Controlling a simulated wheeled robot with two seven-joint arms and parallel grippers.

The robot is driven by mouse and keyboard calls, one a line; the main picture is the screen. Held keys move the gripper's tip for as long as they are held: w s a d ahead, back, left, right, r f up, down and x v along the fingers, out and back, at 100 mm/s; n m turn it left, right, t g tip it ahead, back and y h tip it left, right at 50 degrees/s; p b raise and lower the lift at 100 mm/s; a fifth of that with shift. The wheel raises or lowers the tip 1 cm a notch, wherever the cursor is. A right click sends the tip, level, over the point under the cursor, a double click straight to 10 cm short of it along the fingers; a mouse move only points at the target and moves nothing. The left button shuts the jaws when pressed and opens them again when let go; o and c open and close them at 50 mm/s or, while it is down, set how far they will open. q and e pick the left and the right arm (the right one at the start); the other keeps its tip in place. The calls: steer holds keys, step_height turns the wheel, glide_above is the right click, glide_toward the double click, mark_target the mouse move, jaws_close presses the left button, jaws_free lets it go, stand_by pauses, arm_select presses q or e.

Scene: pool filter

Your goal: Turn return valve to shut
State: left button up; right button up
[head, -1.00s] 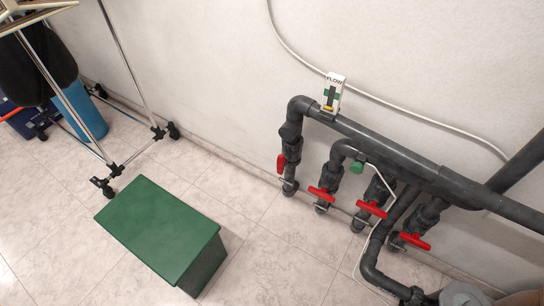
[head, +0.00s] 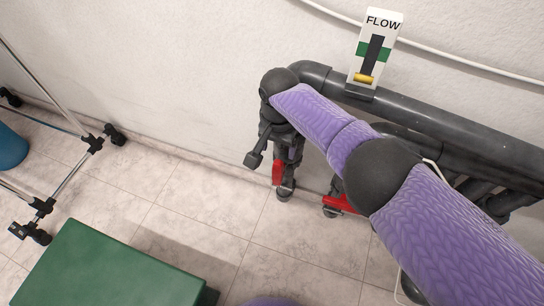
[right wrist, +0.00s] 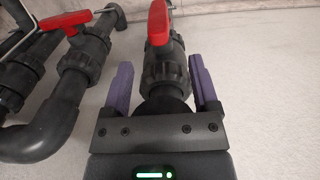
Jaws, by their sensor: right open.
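The leftmost valve has a red handle (head: 277,172) hanging along its dark grey pipe, below the top elbow. In the right wrist view its red handle (right wrist: 157,24) stands above a ribbed grey valve body (right wrist: 163,70). My right gripper (head: 272,153) is at this valve, its purple arm crossing the pipes from the lower right. In the right wrist view its open purple fingers (right wrist: 161,75) lie on either side of the valve body, apart from it. No label on the valve is readable. My left gripper is not in view.
A second red handle (head: 340,204) sits crosswise on the neighbouring pipe; it also shows in the right wrist view (right wrist: 62,24). A FLOW gauge (head: 375,48) stands on the top pipe. A green box (head: 110,270) and a wheeled metal frame (head: 70,180) stand left, with bare tiles between.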

mark_target(279, 162)
steer(key=f+b, duration=0.4)
steer(key=f, duration=0.3)
steer(key=shift+s+f, duration=0.15)
steer(key=shift+s, duration=0.05)
steer(key=shift+f, duration=0.45)
steer(key=shift+f+b, duration=0.2)
steer(key=shift+b, duration=0.15)
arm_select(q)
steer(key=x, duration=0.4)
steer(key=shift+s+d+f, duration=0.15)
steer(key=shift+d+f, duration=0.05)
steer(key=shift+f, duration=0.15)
arm_select(e)
steer(key=shift+d, duration=0.1)
jaws_close()
